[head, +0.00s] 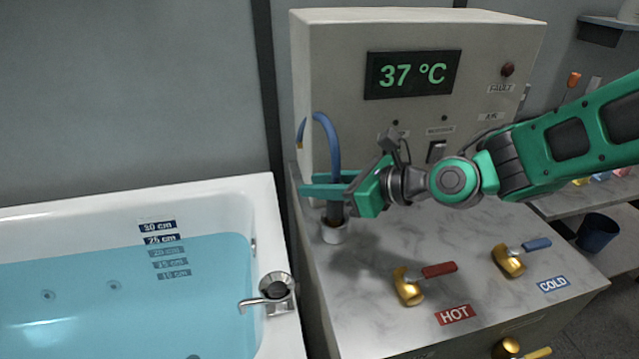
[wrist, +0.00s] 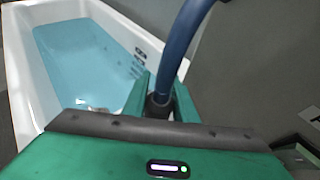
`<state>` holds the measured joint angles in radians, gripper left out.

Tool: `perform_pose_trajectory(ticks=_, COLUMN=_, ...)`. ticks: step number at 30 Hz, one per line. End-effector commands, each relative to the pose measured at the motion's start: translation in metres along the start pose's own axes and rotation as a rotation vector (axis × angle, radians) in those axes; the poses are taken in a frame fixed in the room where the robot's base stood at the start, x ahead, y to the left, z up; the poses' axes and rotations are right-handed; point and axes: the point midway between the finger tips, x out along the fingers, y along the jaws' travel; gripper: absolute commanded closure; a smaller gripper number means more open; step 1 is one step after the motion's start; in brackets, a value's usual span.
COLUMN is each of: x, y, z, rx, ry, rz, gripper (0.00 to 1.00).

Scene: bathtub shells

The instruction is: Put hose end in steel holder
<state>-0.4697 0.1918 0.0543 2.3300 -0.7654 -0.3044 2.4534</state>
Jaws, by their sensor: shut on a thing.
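The blue hose (head: 328,140) rises from behind my gripper, arches over and ends at a brass-tipped end at the upper left in the head view. Its dark lower part passes between my gripper's fingers (head: 326,188), which are shut on it. Below the fingers, the dark hose part stands upright in or just over the small pale round holder (head: 334,233) on the marble counter; I cannot tell how deep it sits. In the wrist view, the hose (wrist: 183,45) rises from a dark collar (wrist: 158,104) between the green fingers.
The water-filled bathtub (head: 225,195) with a chrome spout (head: 268,292) lies to the left. A control box (head: 335,60) reading 37 °C stands behind. Brass valves with a red handle (head: 438,270) and a blue handle (head: 536,244) are on the marble counter (head: 375,320), right of the holder.

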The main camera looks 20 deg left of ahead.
Motion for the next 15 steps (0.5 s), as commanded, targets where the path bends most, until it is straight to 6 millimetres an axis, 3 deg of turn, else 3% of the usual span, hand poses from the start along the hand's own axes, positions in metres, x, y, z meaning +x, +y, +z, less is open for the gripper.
perform_pose_trajectory(ticks=4, x=0.0008, y=0.0, z=-0.0016, rx=0.0, ry=0.0, rz=0.0, gripper=1.0)
perform_pose_trajectory(ticks=5, x=0.0007, y=0.0, z=-0.0014, rx=0.0, ry=0.0, rz=0.0, gripper=0.68)
perform_pose_trajectory(ticks=6, x=0.0006, y=0.0, z=-0.0013, rx=0.0, ry=0.0, rz=0.0, gripper=0.58)
perform_pose_trajectory(ticks=15, x=0.0007, y=0.0003, z=-0.0007, rx=0.0, ry=0.0, rz=0.001, gripper=0.56)
